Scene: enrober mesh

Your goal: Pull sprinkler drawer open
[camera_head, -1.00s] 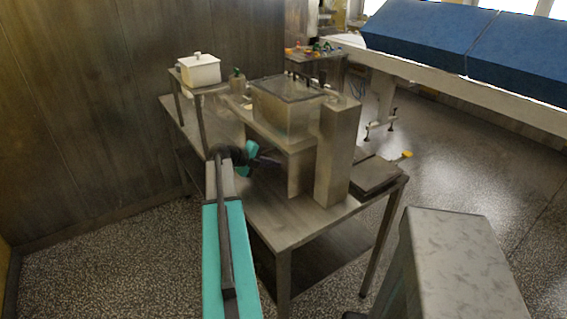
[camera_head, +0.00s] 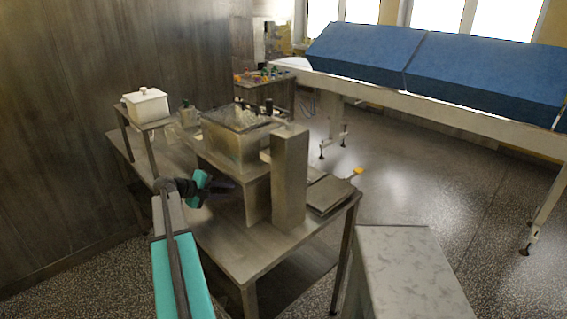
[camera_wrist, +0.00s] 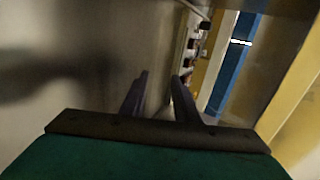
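I cannot tell for sure which part is the sprinkler drawer. A flat metal tray-like piece (camera_head: 330,194) with a yellow knob (camera_head: 358,171) sits at the right end of the steel table. My gripper (camera_head: 226,186) is to the left, over the table and beside the metal machine housing (camera_head: 240,148), well apart from the knob. In the wrist view my gripper (camera_wrist: 158,95) shows two dark fingers with a gap between them and nothing held.
A steel column (camera_head: 290,180) stands between my gripper and the yellow knob. A white lidded box (camera_head: 147,105) is on a raised stand at the left. A grey metal block (camera_head: 405,270) is in front at the right. A conveyor with blue covers (camera_head: 480,75) runs behind.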

